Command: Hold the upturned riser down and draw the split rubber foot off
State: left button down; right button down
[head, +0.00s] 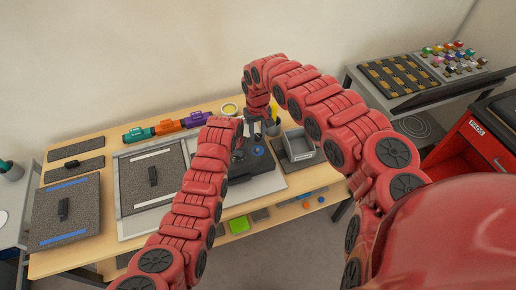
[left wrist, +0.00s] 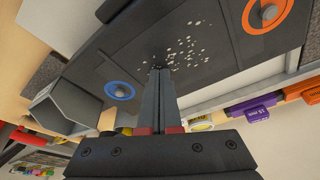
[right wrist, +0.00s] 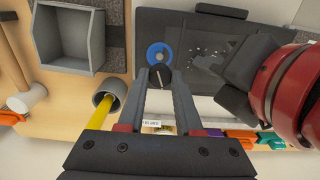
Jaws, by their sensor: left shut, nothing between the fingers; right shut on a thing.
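The upturned riser is a dark plate with pale speckles (left wrist: 215,45), also in the right wrist view (right wrist: 205,22). A blue ring (left wrist: 108,91) and an orange ring (left wrist: 252,20) surround grey centres on it. My left gripper (left wrist: 160,72) is shut and empty, its tips at the plate by the speckles. My right gripper (right wrist: 160,82) is shut on the split rubber foot (right wrist: 159,76), a small dark piece with a pale line. The foot overlaps the edge of the blue ring in the right wrist view. No fingers show around that ring in the left wrist view.
A grey bin (right wrist: 68,38) and a cup (right wrist: 108,92) with a yellow-handled tool (right wrist: 98,115) stand beside the riser. Green, orange and purple items (head: 168,126) line the back. Mats (head: 66,212) lie at the left of the table.

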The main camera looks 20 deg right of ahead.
pick_arm(q)
jog(key=shift+s+a+f, duration=0.1)
jog(key=shift+s+f, duration=0.05)
jog(key=shift+f, duration=0.1)
pick_arm(e)
jog(key=shift+r, duration=0.6)
pick_arm(q)
jog(key=shift+r+p, duration=0.35)
jog(key=shift+r, duration=0.55)
pick_arm(e)
jog(key=shift+r, duration=0.25)
pick_arm(q)
notch_tip(320, 180, up, 3)
jog(key=shift+f, duration=0.2)
pick_arm(e)
jog(key=shift+r, duration=0.25)
pick_arm(q)
jog(key=shift+w+r+p, duration=0.2)
jog(key=shift+r+p, duration=0.1)
jog(key=shift+r, duration=0.7)
